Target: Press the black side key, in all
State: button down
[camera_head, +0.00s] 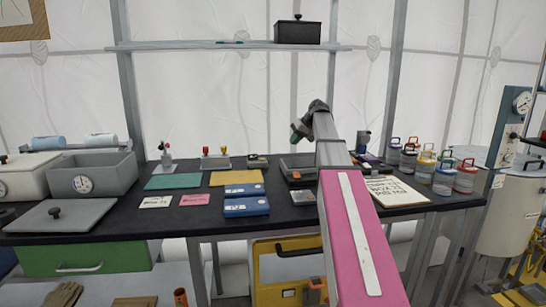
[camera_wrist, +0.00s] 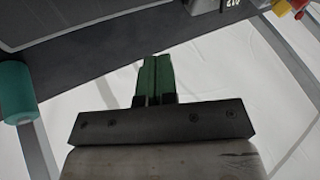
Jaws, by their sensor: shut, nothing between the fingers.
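My gripper (camera_head: 295,136) is raised above the back of the black table in the head view, at the end of my arm. In the wrist view its two green fingers (camera_wrist: 155,72) are pressed together with nothing between them. A dark grey device (camera_head: 299,168) sits on the table below and partly behind my arm. A smaller dark device (camera_head: 257,161) stands left of it. I cannot make out a black side key on either one. My arm hides part of the table to the right.
Blue cases (camera_head: 245,205), a yellow mat (camera_head: 236,177) and a green mat (camera_head: 173,181) lie left of my arm. Several lidded jars (camera_head: 443,178) stand at the right. A shelf (camera_head: 225,45) with a black box (camera_head: 298,32) hangs behind. A teal roll (camera_wrist: 15,92) shows in the wrist view.

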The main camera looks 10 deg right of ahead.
jog(key=shift+f, duration=0.1)
send_near(269, 165)
jog(key=w+f, duration=0.1)
jog(key=w+d+f, duration=0.1)
jog(key=w+f, duration=0.1)
jog(key=shift+w+d+f, duration=0.2)
jog(key=shift+w, duration=0.05)
jog(key=a, duration=0.3)
jog(key=shift+s+a+f, duration=0.1)
jog(key=shift+s+f, duration=0.05)
jog(key=shift+f, duration=0.2)
jog(key=shift+a, duration=0.5)
jog(key=shift+a, duration=0.1)
jog(key=shift+s+a, duration=0.15)
jog(key=shift+a, duration=0.9)
